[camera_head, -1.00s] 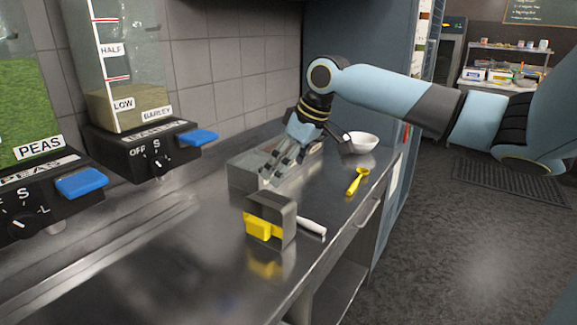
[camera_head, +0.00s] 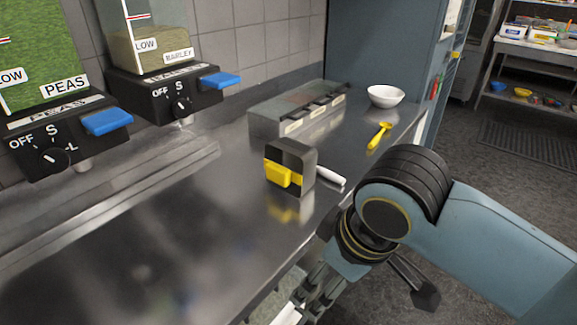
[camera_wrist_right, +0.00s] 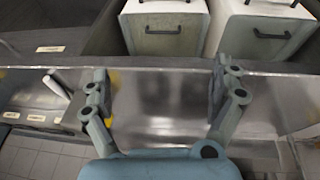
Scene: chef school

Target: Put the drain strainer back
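I cannot make out a drain strainer in either view. My right gripper (camera_head: 312,298) is low in the head view, in front of the counter's front edge. In the right wrist view the same gripper (camera_wrist_right: 160,88) has its two fingers spread wide, with nothing between them. The steel counter edge lies behind the fingers there. My left gripper is in neither view.
The steel counter (camera_head: 150,240) is mostly bare at the front. A steel and yellow box (camera_head: 290,165), a yellow spoon (camera_head: 379,136), a white bowl (camera_head: 385,95) and a lidded container (camera_head: 290,108) stand farther back. Handled bins (camera_wrist_right: 165,27) show beyond the edge.

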